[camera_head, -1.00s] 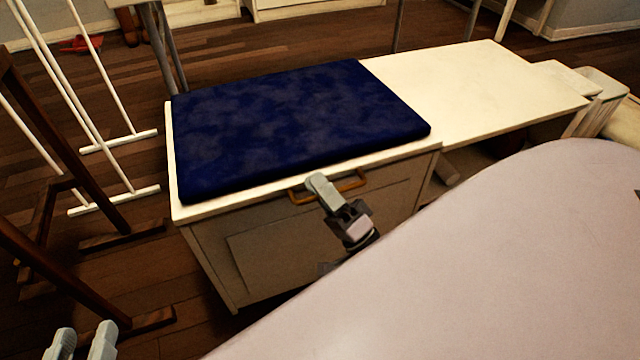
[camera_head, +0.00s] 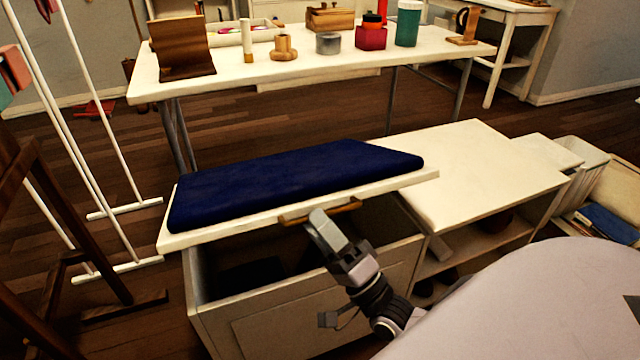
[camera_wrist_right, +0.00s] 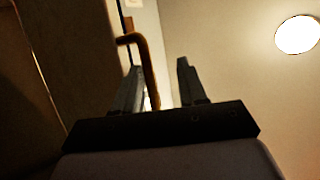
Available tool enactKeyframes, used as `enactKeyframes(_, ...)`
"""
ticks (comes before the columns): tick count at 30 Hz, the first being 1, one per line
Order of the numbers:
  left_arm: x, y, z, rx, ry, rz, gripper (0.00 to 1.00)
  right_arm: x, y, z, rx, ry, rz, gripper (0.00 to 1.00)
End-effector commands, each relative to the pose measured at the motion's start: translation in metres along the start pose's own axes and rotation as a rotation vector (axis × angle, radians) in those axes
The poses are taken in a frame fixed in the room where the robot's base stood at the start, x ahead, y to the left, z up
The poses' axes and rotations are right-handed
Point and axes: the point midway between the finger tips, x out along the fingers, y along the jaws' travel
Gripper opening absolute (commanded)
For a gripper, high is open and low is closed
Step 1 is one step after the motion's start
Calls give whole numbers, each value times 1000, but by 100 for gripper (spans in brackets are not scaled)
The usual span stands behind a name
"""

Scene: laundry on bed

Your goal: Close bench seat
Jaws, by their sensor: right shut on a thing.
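The bench (camera_head: 300,320) is a white chest whose seat lid (camera_head: 225,231) carries a dark blue cushion (camera_head: 290,180). The lid is raised at its front edge, and a dark gap shows the hollow inside of the chest. A brown handle (camera_head: 346,207) is fixed to the lid's front edge. My right gripper (camera_head: 318,220) is shut on the handle; in the right wrist view the handle (camera_wrist_right: 148,72) runs between the two fingers (camera_wrist_right: 158,85). My left gripper is not in view.
A white shelf unit (camera_head: 480,165) adjoins the bench on the right. A table (camera_head: 225,75) with jars and boxes stands behind. A white drying rack (camera_head: 110,150) and dark wooden frame (camera_head: 100,255) stand left. A pale rounded surface (camera_head: 540,300) is at front right.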

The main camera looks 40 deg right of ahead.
Motion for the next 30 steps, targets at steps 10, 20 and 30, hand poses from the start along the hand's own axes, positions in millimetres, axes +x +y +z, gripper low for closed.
enactKeyframes(10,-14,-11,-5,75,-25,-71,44,31,-48,-11,-16,3,-44,48)
enactKeyframes(20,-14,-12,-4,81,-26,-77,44,31,-43,-12,-19,-1,-25,54)
enactKeyframes(30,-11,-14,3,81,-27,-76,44,14,-38,-12,-20,-2,-22,22)
